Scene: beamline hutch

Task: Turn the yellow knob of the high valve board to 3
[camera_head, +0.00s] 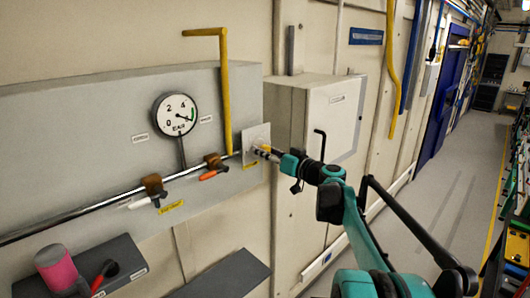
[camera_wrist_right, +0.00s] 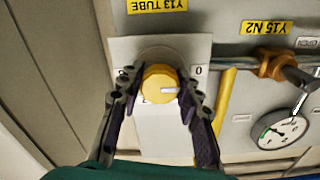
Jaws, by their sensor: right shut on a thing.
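The yellow knob (camera_wrist_right: 158,84) sits on a pale square plate (camera_wrist_right: 120,50) on the grey valve board (camera_head: 100,95). My right gripper (camera_wrist_right: 160,88) is shut on the knob, one finger on each side. In the wrist view the knob's white mark points right, towards the side where a 0 is printed. Other scale numbers are hidden or too small to read. In the head view the plate (camera_head: 256,138) is at the board's right end, and my right gripper (camera_head: 266,151) reaches it from the right, hiding the knob. My left gripper is not in view.
A shelf below holds a pink cylinder (camera_head: 56,268). Open floor (camera_head: 450,185) lies right.

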